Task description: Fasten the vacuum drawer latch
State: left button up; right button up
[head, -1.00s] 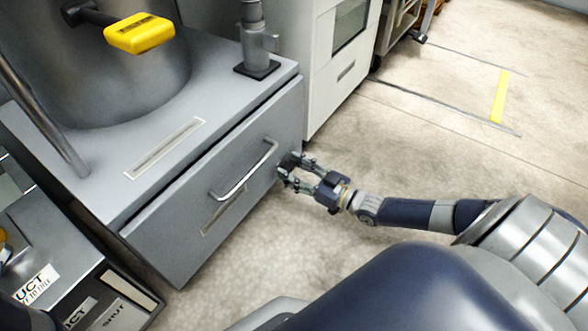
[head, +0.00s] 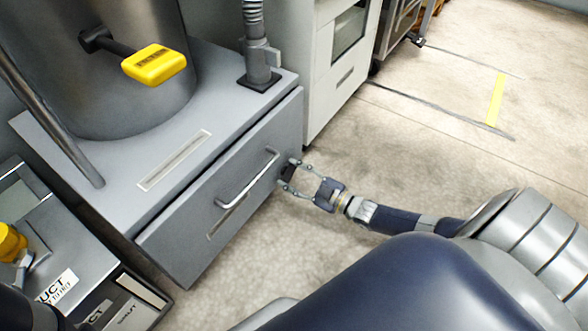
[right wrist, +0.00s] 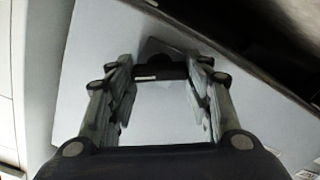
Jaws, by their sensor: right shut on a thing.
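The vacuum drawer (head: 225,190) is a grey drawer with a silver bar handle (head: 247,180) across its front. The latch (head: 287,173) is a small dark piece at the right end of the drawer front. My right gripper (head: 288,174) is at that end, with its fingers on either side of the latch and shut on it. In the right wrist view, the dark latch (right wrist: 162,70) sits between the fingertips against the pale drawer front. The fingers partly hide it, so I cannot tell its exact position.
A grey cylinder (head: 125,85) with a yellow-ended lever (head: 153,65) stands on the cabinet top, with a hose fitting (head: 258,60) at its back right. A white cabinet (head: 335,85) stands beyond the drawer. The floor on the right is clear.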

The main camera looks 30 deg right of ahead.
jog(key=n+p, duration=0.1)
jog(key=n, duration=0.1)
jog(key=shift+a+n, duration=0.1)
jog(key=shift+n, duration=0.3)
jog(key=n, duration=0.2)
jog(key=n+p, duration=0.1)
jog(key=n, duration=0.2)
jog(key=shift+s+f, duration=0.1)
jog(key=shift+f, duration=0.1)
jog(key=shift+n, duration=1.8)
jog(key=shift+o, duration=0.2)
jog(key=shift+n, duration=0.3)
jog(key=o, duration=1)
jog(key=shift+o, duration=0.2)
